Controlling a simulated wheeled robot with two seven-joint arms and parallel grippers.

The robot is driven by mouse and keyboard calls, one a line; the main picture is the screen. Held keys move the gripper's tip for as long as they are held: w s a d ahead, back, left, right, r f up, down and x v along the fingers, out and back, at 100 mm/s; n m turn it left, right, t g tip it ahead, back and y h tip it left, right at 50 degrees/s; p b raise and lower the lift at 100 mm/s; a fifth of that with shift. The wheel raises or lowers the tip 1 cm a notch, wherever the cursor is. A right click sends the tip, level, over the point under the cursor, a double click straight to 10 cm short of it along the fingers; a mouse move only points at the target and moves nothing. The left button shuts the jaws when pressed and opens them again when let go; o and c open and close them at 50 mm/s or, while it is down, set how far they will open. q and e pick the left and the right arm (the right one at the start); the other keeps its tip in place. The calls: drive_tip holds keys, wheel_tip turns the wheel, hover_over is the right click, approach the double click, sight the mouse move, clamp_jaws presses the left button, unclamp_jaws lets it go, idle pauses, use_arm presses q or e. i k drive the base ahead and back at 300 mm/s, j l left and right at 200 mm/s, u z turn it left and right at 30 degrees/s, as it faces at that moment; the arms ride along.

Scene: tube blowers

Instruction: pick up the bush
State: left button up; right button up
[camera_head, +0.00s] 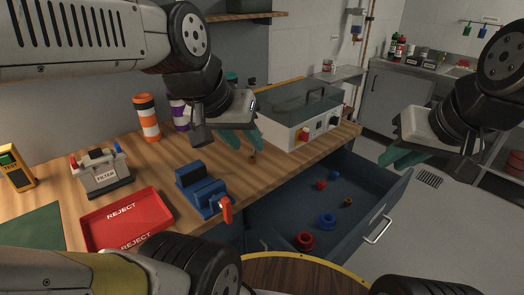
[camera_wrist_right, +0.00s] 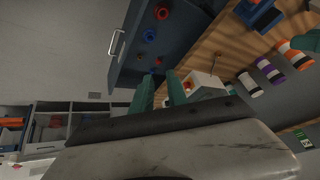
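A small brass bush (camera_head: 252,157) stands on the wooden workbench, right by the teal fingertips of my left gripper (camera_head: 246,143). The fingers look spread, with the bush just below and between their tips; I cannot tell if they touch it. A second small brass piece (camera_head: 348,202) lies in the open drawer. My right gripper (camera_head: 396,158) hangs in the air over the drawer's right side. In the right wrist view its two teal fingers (camera_wrist_right: 160,86) are apart with nothing between them.
The open blue drawer (camera_head: 372,220) holds red and blue rings (camera_head: 305,240). Around the left gripper are a grey lidded machine (camera_head: 300,112), a blue vise (camera_head: 200,190) with red handle, and a red REJECT tray (camera_head: 125,218). Striped cylinders (camera_head: 147,117) stand behind.

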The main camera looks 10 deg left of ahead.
sight(251, 158)
drive_tip(key=j+u, duration=0.2)
drive_tip(key=u, duration=0.2)
drive_tip(key=i+j+u, duration=0.1)
drive_tip(key=u, duration=0.25)
drive_tip(key=i+j+u, duration=0.1)
drive_tip(key=u, duration=0.3)
drive_tip(key=j, duration=0.1)
